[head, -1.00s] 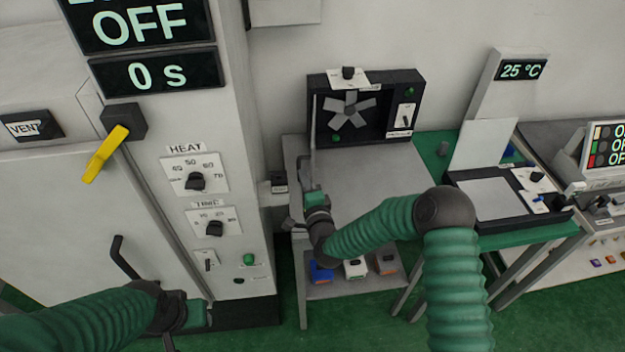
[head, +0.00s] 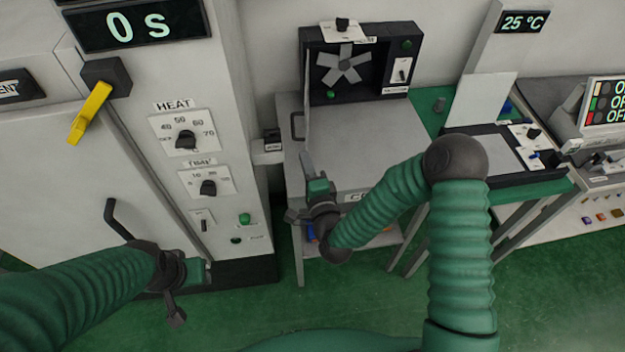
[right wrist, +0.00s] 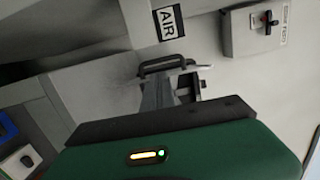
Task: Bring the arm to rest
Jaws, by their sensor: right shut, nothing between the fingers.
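My right arm reaches in from the lower right in the head view, bent at a dark elbow. Its gripper (head: 305,158) is shut and empty, with its fingers pointing up the picture, in front of the left side of the grey bench (head: 350,145). In the right wrist view the shut fingers (right wrist: 160,92) point toward a black bar handle (right wrist: 165,64); I cannot tell whether they touch it. My left arm comes in from the left. Its gripper (head: 190,290) hangs in front of the white cabinet, and its fingers are too unclear to judge.
The white cabinet (head: 130,190) has a yellow lever (head: 90,112), a black handle (head: 115,220) and HEAT and TIME knobs. A fan box (head: 360,60) stands on the bench. A 25 °C station (head: 490,150) is right. Green floor (head: 540,290) is open.

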